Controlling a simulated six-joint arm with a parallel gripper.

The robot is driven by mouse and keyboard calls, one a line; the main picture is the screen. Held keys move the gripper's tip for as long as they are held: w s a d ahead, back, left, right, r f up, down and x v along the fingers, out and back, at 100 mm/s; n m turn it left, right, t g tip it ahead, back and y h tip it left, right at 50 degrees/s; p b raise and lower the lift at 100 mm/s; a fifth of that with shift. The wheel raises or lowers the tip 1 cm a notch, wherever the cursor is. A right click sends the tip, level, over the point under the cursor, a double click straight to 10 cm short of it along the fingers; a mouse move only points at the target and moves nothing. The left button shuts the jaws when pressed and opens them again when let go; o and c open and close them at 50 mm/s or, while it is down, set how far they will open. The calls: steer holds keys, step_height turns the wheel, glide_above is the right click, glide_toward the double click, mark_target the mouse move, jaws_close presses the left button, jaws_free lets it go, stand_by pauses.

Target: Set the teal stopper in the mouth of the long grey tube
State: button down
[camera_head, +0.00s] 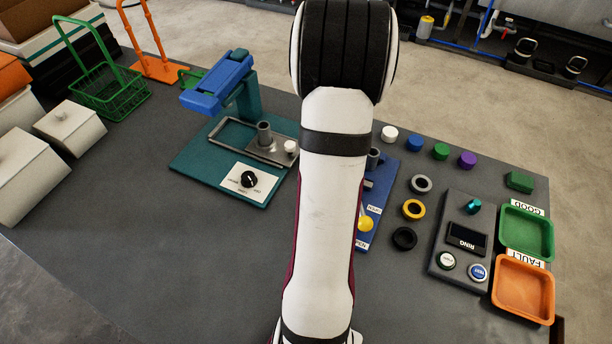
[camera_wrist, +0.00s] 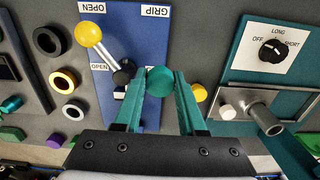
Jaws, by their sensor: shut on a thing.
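The teal stopper (camera_wrist: 160,82) is between the fingertips of my gripper (camera_wrist: 160,76) in the wrist view, its round face toward the camera. My gripper is shut on it, over the blue board.
The blue board (camera_head: 384,182) has a yellow-knobbed lever (camera_wrist: 89,34). A dial (camera_head: 249,179) and a blue-headed stand (camera_head: 218,84) are on the teal base (camera_head: 192,167). Several caps and rings lie right of the board, beside the ring tester (camera_head: 461,240) and two trays (camera_head: 525,231). The front left table is clear.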

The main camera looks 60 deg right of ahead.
steer(key=w+d+r, duration=0.5)
steer(key=w+d, duration=0.3)
steer(key=d, duration=0.1)
steer(key=w+r, duration=0.2)
steer(key=w, duration=1.3)
steer(key=shift+s+d+f, duration=0.1)
steer(key=shift+d+f, duration=0.1)
steer(key=shift+f, duration=1.1)
steer(key=shift+d+f, duration=0.2)
steer(key=shift+f, duration=1.05)
steer(key=shift+f, duration=0.65)
jaws_free()
